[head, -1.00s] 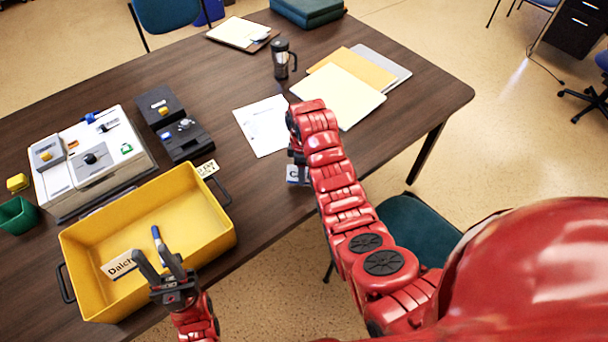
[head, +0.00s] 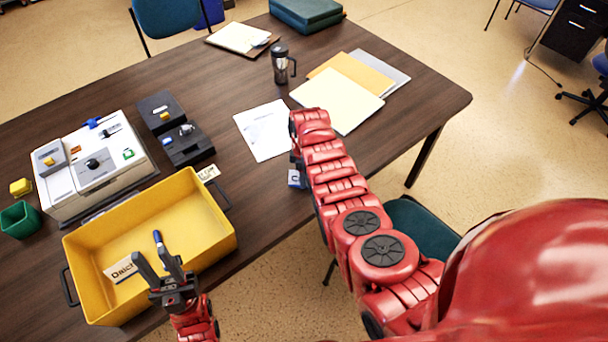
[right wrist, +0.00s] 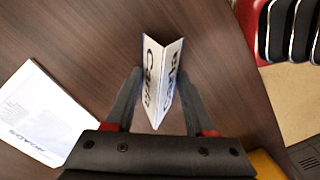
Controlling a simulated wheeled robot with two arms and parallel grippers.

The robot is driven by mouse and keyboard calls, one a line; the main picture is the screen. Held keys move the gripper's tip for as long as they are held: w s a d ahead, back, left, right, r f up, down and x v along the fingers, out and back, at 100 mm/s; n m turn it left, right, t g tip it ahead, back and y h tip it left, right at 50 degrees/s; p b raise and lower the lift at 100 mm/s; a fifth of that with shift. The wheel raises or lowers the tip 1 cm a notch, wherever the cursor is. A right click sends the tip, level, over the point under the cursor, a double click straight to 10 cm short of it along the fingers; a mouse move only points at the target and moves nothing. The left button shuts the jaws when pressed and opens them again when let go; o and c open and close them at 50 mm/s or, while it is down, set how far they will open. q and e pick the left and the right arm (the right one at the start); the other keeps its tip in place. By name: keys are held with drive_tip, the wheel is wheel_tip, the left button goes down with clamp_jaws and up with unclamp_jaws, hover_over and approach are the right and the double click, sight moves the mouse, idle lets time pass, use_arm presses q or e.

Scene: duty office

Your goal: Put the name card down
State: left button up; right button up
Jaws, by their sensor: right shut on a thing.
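A folded white name card with dark lettering and a blue edge (right wrist: 162,80) stands between the fingers of my right gripper (right wrist: 160,92) in the right wrist view. The gripper is shut on it, over the dark table. In the head view only a corner of this card (head: 296,179) shows beside my right forearm, which hides the gripper. I cannot tell whether the card touches the table. My left gripper (head: 159,268) is open and empty, over the near side of the yellow tray (head: 205,228).
A printed sheet (head: 263,130), folders (head: 338,100) and a mug (head: 281,64) lie beyond my right arm. The table (head: 255,195) between tray and arm is clear.

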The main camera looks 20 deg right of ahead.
drive_tip(key=o, duration=0.9)
drive_tip(key=shift+f, duration=0.15)
drive_tip(key=shift+c, duration=0.2)
drive_tip(key=o, duration=0.5)
